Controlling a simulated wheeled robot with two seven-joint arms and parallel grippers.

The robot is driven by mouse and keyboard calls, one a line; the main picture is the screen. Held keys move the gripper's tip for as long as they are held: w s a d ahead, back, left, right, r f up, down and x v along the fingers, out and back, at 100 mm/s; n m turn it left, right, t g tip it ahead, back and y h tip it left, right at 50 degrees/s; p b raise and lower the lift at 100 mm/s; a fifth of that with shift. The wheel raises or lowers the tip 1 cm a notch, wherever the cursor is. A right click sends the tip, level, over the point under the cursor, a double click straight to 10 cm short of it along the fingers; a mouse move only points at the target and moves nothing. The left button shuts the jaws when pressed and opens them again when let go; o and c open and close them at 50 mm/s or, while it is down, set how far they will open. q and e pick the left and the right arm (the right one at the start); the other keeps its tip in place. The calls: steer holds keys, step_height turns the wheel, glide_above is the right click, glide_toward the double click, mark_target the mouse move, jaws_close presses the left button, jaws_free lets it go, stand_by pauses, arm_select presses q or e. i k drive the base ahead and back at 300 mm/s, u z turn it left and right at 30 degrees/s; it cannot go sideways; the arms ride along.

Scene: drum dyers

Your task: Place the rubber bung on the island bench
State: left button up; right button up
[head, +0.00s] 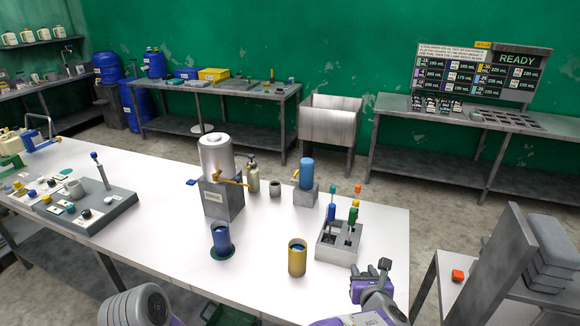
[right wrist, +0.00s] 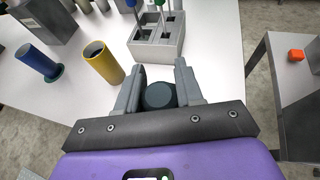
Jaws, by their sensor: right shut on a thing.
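The rubber bung (right wrist: 160,95) is a dark grey round plug held between the fingers of my right gripper (right wrist: 158,88) in the right wrist view. In the head view my right gripper (head: 371,276) is over the near right corner of the white island bench (head: 160,225). The gripper hides part of the bung, and I cannot tell whether the bung touches the bench top. My left gripper is not in view.
A grey holder (head: 340,240) with colour-handled tools stands just beyond my right gripper. A yellow cylinder (head: 297,258) and a blue cylinder (head: 221,238) stand to its left. A side table with an orange block (head: 457,275) is to the right. Bare bench lies between the items.

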mark_target(288, 236)
steer(key=u, duration=0.45)
steer(key=k, duration=0.55)
steer(key=u, duration=1.1)
steer(key=i, duration=0.75)
steer(key=z, duration=0.3)
steer(key=i, duration=1)
steer(key=z, duration=1.05)
steer(key=i, duration=0.25)
steer(key=z, duration=0.25)
